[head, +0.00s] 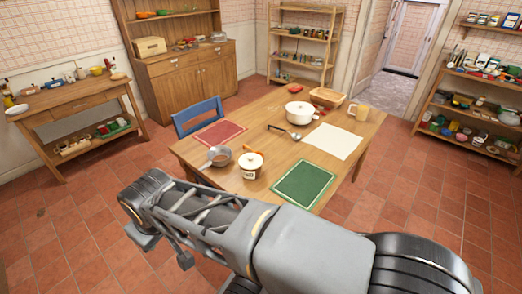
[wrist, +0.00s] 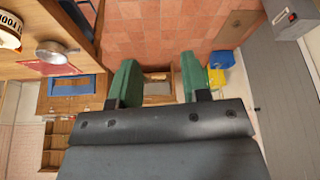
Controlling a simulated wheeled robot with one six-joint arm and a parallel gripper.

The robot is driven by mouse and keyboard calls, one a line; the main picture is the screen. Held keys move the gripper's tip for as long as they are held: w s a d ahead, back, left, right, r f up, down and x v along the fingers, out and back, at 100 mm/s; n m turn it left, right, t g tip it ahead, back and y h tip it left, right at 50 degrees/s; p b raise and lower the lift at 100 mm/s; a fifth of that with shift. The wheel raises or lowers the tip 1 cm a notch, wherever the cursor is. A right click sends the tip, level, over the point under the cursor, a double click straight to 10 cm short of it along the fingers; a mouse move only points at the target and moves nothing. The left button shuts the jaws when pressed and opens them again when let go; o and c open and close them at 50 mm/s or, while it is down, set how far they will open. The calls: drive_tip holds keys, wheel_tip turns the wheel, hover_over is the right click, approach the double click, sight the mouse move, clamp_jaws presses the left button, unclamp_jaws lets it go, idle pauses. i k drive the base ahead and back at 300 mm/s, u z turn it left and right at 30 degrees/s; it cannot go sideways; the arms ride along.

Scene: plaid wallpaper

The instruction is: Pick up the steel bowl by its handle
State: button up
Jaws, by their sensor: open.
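The steel bowl (head: 219,154) sits near the front left edge of the wooden table, beside a red placemat (head: 219,133). Its short handle points toward the lower left, at the table edge. In the wrist view the steel bowl (wrist: 66,48) shows at the upper left, off to the side of my fingers; its handle is not clear there. My gripper (wrist: 158,62) has two green fingers spread wide with nothing between them. In the head view my arm reaches left in front of the table, and the fingers cannot be made out.
A green placemat (head: 303,184), ladle (head: 285,131), white pot (head: 300,112), paper sheet (head: 332,140) and mug (head: 359,112) share the table. A blue chair (head: 199,115) stands at its left side. Tiled floor left is clear.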

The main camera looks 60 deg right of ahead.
sight(220, 156)
drive_tip(key=z, duration=0.7)
drive_tip(key=i, duration=1.15)
drive_tip(key=z, duration=0.45)
